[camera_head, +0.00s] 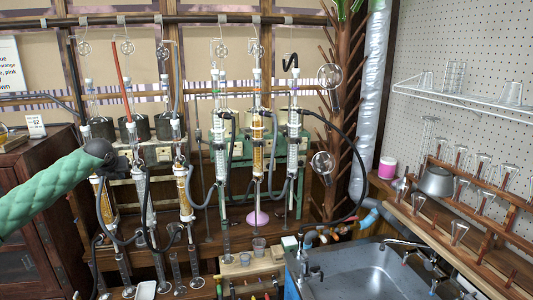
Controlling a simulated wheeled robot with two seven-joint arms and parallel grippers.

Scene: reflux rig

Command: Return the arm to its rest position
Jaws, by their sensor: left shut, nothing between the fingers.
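My left arm, in a green quilted sleeve, comes in from the left edge of the head view. Its dark gripper (112,157) is at the arm's end, in front of the left part of the reflux rig (143,195). The gripper is small and dark here; it is shut and holds nothing that I can see. It overlaps the glass columns in the picture; I cannot tell whether it touches them. My right gripper is not in view.
Several glass condensers with hoses crowd the bench, including a group at centre right (258,155). A metal sink (375,275) is at the lower right. A wooden rack (470,225) with glassware and a white wire shelf (450,98) line the right wall. A wooden cabinet (40,225) stands left.

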